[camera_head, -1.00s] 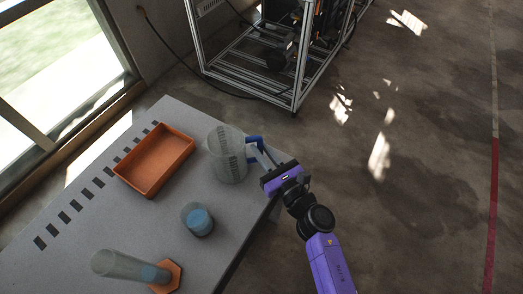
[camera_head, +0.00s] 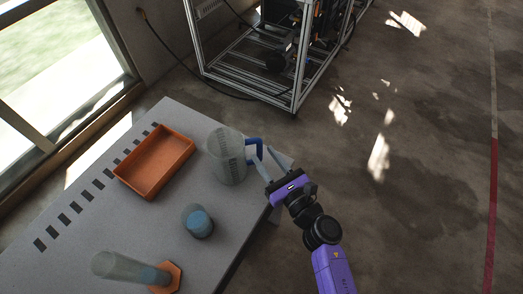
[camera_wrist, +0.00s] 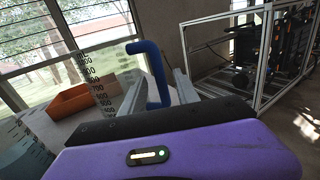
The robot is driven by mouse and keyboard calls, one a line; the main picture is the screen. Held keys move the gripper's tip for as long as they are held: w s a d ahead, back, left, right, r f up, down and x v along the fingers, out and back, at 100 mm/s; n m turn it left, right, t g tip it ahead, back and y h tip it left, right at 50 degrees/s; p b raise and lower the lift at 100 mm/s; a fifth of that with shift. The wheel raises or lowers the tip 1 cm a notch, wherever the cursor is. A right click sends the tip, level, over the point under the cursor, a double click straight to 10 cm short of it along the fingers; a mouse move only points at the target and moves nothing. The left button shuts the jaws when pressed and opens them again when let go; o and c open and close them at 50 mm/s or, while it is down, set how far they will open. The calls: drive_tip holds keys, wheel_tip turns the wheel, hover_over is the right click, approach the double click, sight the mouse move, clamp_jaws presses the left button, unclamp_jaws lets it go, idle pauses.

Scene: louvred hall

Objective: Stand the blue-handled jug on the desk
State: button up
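The clear jug (camera_head: 227,158) with a blue handle (camera_head: 255,150) stands upright on the grey desk (camera_head: 160,220), near its right edge. My gripper (camera_head: 268,160) is open beside the handle, its two fingers apart and empty. In the wrist view the blue handle (camera_wrist: 152,72) shows ahead of the purple gripper body, close to the left finger; the fingers (camera_wrist: 170,90) are spread. The jug's graduation marks (camera_wrist: 102,85) show to the left of the handle. I cannot tell whether a finger touches the handle.
An orange tray (camera_head: 155,162) lies left of the jug. A beaker with blue liquid (camera_head: 198,221) stands in front of it. A measuring cylinder with an orange base (camera_head: 167,277) is at the near edge. A metal frame (camera_head: 295,100) stands on the floor behind.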

drive_tip(key=v, duration=0.9)
drive_tip(key=shift+b, duration=0.4)
drive_tip(key=shift+s+d, duration=0.15)
drive_tip(key=s+d+r+n+h, duration=0.3)
drive_tip(key=s+d+r+n, duration=0.1)
drive_tip(key=s+n, duration=0.5)
drive_tip(key=s+d+r+n+h, duration=0.3)
drive_tip(key=s+d+n, duration=0.3)
drive_tip(key=s+n, duration=0.4)
drive_tip(key=s+d+r+n+h, duration=0.4)
drive_tip(key=s+d+n, duration=0.1)
drive_tip(key=s+n, duration=0.4)
drive_tip(key=shift+s+d+r+n+h, duration=0.3)
drive_tip(key=shift+s+d+n, duration=0.1)
drive_tip(key=shift+s, duration=0.25)
drive_tip(key=shift+a, duration=0.15)
